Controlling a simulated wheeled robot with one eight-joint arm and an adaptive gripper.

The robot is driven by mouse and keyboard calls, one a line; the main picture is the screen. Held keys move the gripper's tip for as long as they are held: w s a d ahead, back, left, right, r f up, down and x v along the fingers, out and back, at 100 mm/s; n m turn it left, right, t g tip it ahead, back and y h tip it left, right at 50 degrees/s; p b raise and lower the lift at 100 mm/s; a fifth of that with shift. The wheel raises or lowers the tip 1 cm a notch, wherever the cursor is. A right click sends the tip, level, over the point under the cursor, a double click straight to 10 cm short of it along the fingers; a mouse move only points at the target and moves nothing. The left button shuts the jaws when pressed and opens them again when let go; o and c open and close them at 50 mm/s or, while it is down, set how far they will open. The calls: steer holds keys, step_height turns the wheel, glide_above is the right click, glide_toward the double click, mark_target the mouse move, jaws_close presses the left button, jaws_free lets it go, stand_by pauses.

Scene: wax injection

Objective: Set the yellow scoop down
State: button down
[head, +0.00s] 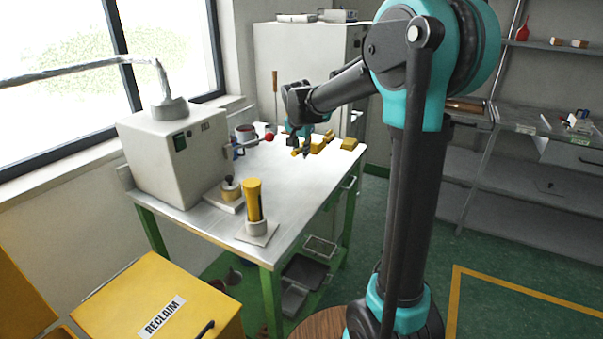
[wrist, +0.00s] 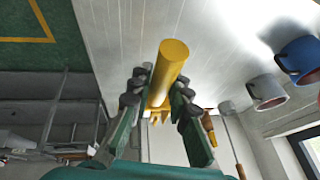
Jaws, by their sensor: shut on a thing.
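The yellow scoop (wrist: 172,62) shows in the wrist view as a smooth yellow cylinder between the two fingers of my gripper (wrist: 160,84). The fingers are shut on it, one on each side. In the head view my gripper (head: 300,145) is low over the far end of the white-topped table (head: 300,184), with a small yellow part of the scoop (head: 296,153) showing by the fingers. I cannot tell whether the scoop touches the table top. Part of it is hidden by the fingers.
Yellow blocks (head: 349,143) lie just right of my gripper. A box-shaped machine (head: 175,155) with a red-knobbed lever stands on the left. A yellow cylinder (head: 253,200) stands at the near corner. Mugs (wrist: 268,92) stand to one side. The table's middle is clear.

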step_height(320, 180, down, 9)
steer(key=shift+f, duration=0.1)
stand_by(0.4)
steer(key=c, duration=1.4)
jaws_free()
steer(key=shift+f, duration=0.1)
steer(key=shift+c, duration=0.2)
steer(key=v, duration=1.2)
steer(key=s+d+f+n, duration=0.2)
steer(key=s+d+f, duration=0.2)
steer(key=s, duration=0.5)
steer(key=s+d+f+n, duration=0.3)
steer(key=s+f, duration=0.4)
steer(key=s, duration=0.2)
steer(key=s+d+f+n+g+y, duration=0.1)
steer(key=s+d+f, duration=0.3)
steer(key=s, duration=0.5)
step_height(320, 180, down, 2)
steer(key=shift+s+d+f+n, duration=0.1)
steer(key=shift+s+d+n, duration=0.2)
steer(key=shift+n, duration=0.4)
